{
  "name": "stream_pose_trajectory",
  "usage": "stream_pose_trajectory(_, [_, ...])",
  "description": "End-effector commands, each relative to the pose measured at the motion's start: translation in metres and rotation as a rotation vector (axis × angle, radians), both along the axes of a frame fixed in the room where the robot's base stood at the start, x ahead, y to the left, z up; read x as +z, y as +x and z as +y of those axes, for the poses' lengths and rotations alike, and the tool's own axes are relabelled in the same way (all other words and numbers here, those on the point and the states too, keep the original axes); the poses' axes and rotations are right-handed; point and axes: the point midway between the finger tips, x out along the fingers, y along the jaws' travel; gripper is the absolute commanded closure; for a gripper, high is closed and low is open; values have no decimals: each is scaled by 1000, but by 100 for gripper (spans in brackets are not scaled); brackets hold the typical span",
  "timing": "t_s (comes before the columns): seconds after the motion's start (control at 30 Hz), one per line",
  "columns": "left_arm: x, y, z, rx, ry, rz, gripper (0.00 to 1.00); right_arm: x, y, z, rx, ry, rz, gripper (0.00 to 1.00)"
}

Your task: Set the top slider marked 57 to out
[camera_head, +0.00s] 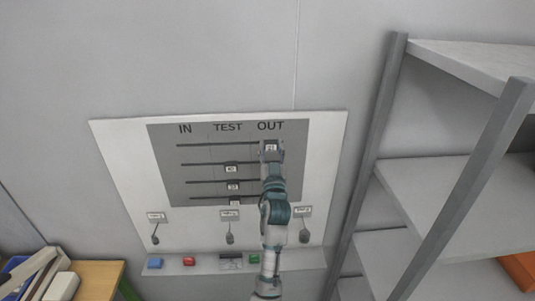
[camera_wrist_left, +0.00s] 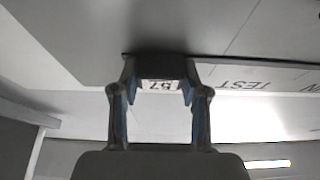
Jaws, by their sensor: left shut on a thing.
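The top slider (camera_head: 271,147) is a small block with a white label, on the top track of the grey panel (camera_head: 203,150). It sits at the right end of that track, below the word OUT. In the left wrist view the slider marked 57 (camera_wrist_left: 160,85) is upside down between my fingers. My left gripper (camera_head: 271,152) is shut on this slider, one finger on each side; it also shows in the left wrist view (camera_wrist_left: 159,98). My right gripper is in neither view.
Lower sliders (camera_head: 231,169) sit near the middle of their tracks under TEST. Several levers (camera_head: 229,239) hang below, above a ledge with coloured buttons (camera_head: 189,261). A grey shelf rack (camera_head: 430,170) stands close on the right; a wooden table (camera_head: 98,277) is at lower left.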

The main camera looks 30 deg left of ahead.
Motion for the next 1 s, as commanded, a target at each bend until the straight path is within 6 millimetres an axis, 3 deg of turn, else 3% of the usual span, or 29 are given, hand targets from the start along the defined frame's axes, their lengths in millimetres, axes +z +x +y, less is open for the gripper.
stream_pose_trajectory(0.2, [-7,2,0,-7,-7,12,100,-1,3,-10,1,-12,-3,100])
stream_pose_trajectory(0.37, [-7,3,-3,-8,-5,13,100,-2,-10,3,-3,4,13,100])
stream_pose_trajectory(0.4, [-7,4,-3,-6,-6,14,50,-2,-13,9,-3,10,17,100])
stream_pose_trajectory(0.5, [-6,4,-3,-5,-4,13,29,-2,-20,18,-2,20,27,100])
stream_pose_trajectory(0.67, [-3,2,-5,-3,-1,9,29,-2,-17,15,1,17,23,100])
stream_pose_trajectory(0.83, [-4,-1,-2,-2,-3,6,29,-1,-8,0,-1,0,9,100])
stream_pose_trajectory(1.0, [-15,-18,-14,-4,-5,9,29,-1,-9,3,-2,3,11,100])
